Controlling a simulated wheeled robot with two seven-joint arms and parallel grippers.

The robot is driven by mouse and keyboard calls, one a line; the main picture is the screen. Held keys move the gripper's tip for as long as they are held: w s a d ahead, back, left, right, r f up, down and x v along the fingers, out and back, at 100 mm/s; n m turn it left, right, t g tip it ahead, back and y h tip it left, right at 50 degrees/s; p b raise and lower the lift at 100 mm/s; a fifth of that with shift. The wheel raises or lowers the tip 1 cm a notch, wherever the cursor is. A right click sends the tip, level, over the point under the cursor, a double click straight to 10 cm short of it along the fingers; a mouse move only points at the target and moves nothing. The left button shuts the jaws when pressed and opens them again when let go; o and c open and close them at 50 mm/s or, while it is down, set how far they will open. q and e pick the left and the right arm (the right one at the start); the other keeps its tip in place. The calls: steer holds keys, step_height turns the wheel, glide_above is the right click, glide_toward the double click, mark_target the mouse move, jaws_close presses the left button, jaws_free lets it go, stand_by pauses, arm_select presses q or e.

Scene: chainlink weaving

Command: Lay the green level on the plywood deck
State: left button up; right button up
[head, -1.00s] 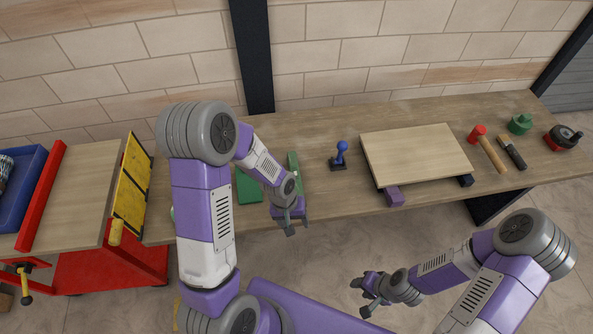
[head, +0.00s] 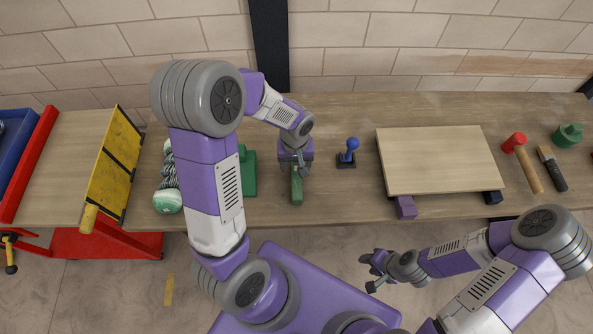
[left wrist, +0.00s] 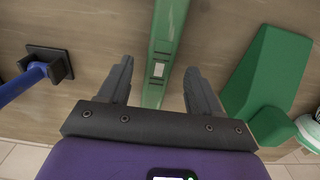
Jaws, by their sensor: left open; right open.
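The green level (head: 297,188) lies on the wooden bench, partly hidden under my left gripper in the head view. In the left wrist view the level (left wrist: 162,62) runs between the two fingers, with a pale vial window on its top. My left gripper (left wrist: 155,90) is open with a finger on each side of the level; whether they touch it I cannot tell. The plywood deck (head: 440,158) is a bare pale board on purple and dark blocks, right of the level. My right gripper (head: 371,272) is open and empty, in front of the bench.
A blue-knobbed tool on a dark base (head: 348,152) stands between level and deck. A green block-like object (head: 248,172) is left of the level. A red mallet (head: 520,155), a dark-handled tool (head: 553,170) and a green object (head: 568,135) lie right of the deck.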

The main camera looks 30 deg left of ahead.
arm_select(q)
step_height(320, 180, down, 3)
steer(key=shift+f+b, duration=0.2)
steer(key=shift+b, duration=0.15)
steer(key=shift+c, duration=0.3)
steer(key=shift+w+r, duration=0.1)
steer(key=c, duration=1.1)
